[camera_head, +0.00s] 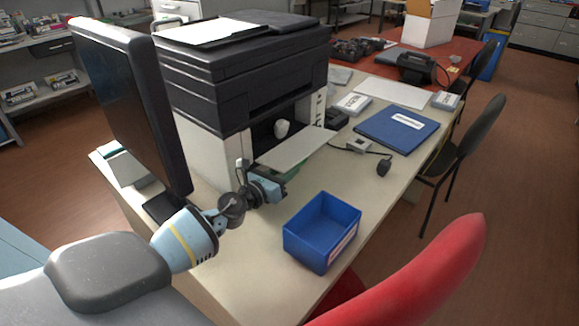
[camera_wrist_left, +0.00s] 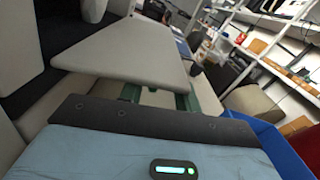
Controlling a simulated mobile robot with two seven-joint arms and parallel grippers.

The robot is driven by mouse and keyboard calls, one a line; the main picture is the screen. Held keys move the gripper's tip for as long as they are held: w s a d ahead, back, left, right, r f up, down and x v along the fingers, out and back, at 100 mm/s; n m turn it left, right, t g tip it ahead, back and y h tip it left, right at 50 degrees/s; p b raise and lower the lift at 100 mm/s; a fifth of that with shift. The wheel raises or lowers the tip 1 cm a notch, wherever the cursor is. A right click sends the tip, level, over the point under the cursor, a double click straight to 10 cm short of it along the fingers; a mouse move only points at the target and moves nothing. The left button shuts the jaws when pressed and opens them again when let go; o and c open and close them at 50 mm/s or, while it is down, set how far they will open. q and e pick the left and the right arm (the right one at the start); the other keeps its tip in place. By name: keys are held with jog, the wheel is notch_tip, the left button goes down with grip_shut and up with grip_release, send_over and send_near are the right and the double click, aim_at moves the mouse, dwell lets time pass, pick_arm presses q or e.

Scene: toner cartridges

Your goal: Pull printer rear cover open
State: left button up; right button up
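The printer (camera_head: 215,100) stands on the desk, with a black upper body and white lower sides. A pale grey flap, its cover (camera_head: 300,147), sticks out nearly level from the opening in the side facing me. The flap also fills the upper middle of the left wrist view (camera_wrist_left: 130,50). My left gripper (camera_head: 288,174) is just below the flap's near edge. Its two green fingers (camera_wrist_left: 158,97) show apart, with their tips hidden beneath the flap. I see nothing held between them; whether they touch the flap is unclear. My right gripper is not in view.
A blue open bin (camera_head: 321,232) stands on the desk, right of my left gripper. A black monitor (camera_head: 130,100) stands left of the printer. A blue folder (camera_head: 397,129) and a small cabled device (camera_head: 358,146) lie farther right. A red chair (camera_head: 415,275) is at the front.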

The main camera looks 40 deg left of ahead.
pick_arm(q)
jog(key=shift+s+a+r, duration=0.1)
jog(key=shift+s, duration=1.3)
jog(key=shift+s+a, duration=0.1)
jog(key=shift+s, duration=1.25)
jog(key=shift+s+a+b, duration=0.15)
jog(key=shift+s+b, duration=0.1)
jog(key=shift+s, duration=1.55)
jog(key=shift+s+a+b, duration=0.1)
jog(key=shift+s+b, duration=0.15)
jog(key=shift+s, duration=1.5)
jog(key=shift+s+f, duration=0.25)
jog(key=shift+s, duration=0.05)
jog(key=shift+s+a, duration=0.1)
